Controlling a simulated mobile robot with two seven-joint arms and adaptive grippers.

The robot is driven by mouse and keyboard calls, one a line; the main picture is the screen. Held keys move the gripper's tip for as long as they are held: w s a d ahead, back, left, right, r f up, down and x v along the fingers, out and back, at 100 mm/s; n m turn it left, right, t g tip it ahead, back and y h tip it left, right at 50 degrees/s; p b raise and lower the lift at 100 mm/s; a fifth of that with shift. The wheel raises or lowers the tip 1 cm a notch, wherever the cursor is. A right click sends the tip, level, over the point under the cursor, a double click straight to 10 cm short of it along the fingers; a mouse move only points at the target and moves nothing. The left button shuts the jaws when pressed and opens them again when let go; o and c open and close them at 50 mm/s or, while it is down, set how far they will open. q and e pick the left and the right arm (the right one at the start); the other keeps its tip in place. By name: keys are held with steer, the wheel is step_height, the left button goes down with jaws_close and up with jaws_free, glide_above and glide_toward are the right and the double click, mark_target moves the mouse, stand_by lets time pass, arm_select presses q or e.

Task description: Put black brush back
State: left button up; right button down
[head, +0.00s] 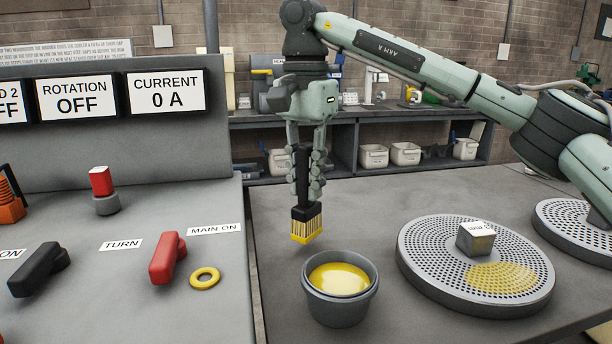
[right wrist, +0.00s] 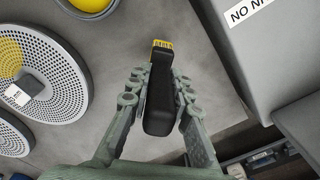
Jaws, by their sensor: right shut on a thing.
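The black brush (head: 305,213) hangs upright, bristles down, in my right gripper (head: 306,165). Its bristles are yellow at the tips. My right gripper is shut on its black handle, and the brush is held above the table, behind the grey pot (head: 340,310) of yellow liquid. In the right wrist view the black handle (right wrist: 160,100) lies between the two fingers of the gripper (right wrist: 160,85), with the yellow bristle end pointing away. My left gripper is not in view.
A perforated disc (head: 420,262) with a yellow smear and a small metal block (head: 475,239) lies to the right. Another disc (head: 580,228) is partly cut off. The control panel (head: 120,225) with red and black handles stands left. Shelves with white bins (head: 405,154) are behind.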

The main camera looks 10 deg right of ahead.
steer(key=shift+f, duration=0.25)
stand_by(0.3)
steer(key=shift+f, duration=0.1)
steer(key=shift+f, duration=0.6)
steer(key=shift+f, duration=0.1)
stand_by(0.3)
steer(key=shift+c, duration=0.5)
jaws_free()
stand_by(0.6)
